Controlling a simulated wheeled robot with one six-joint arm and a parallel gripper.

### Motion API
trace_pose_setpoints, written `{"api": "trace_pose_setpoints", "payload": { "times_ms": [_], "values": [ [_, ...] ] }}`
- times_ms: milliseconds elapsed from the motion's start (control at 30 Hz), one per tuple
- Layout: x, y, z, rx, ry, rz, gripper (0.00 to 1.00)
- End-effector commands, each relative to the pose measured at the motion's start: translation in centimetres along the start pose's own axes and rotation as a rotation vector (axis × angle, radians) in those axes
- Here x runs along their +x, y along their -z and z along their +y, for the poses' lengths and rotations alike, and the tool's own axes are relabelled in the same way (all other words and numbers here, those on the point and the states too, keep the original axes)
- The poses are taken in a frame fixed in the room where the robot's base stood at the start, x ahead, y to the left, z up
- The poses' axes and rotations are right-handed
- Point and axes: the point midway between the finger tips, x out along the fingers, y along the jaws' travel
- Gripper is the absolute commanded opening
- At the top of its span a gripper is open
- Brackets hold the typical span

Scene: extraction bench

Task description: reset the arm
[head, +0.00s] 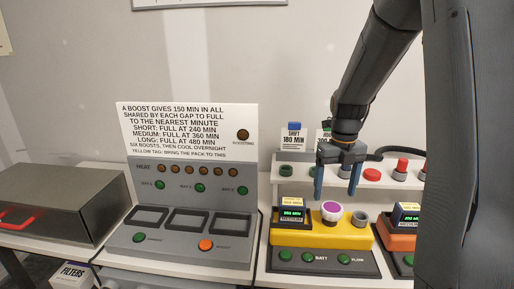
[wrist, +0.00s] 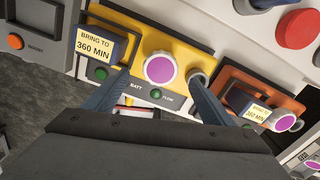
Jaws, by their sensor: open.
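My gripper (head: 337,192) hangs from my arm above the yellow unit (head: 288,232) on the right bench, fingers pointing down. Its two blue-grey fingers are apart with nothing between them. In the wrist view the open fingers (wrist: 160,80) frame the round purple-topped knob (wrist: 160,68) of the yellow unit, which lies beyond their tips. That knob also shows just below the fingers in the head view (head: 330,209). I cannot tell the exact height of the fingertips above it.
A grey boost station (head: 190,250) with three empty bays and a sign (head: 185,128) stands left. A dark box (head: 70,205) with a red handle is farther left. An orange unit (head: 397,242) sits right. A white shelf (head: 300,195) with caps is close behind my gripper.

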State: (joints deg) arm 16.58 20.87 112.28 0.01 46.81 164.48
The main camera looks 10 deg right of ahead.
Motion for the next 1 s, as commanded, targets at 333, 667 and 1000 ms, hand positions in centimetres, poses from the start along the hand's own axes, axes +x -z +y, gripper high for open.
{"api": "trace_pose_setpoints", "payload": {
  "times_ms": [333,667,1000],
  "values": [
    [0.2,2.2,3.8,-0.633,0.024,-0.041,0.77],
    [0.7,5.7,8.1,-1.474,0.091,-0.077,0.77],
    [1.4,9.8,11.8,-2.336,0.205,-0.074,0.77]
  ]
}}
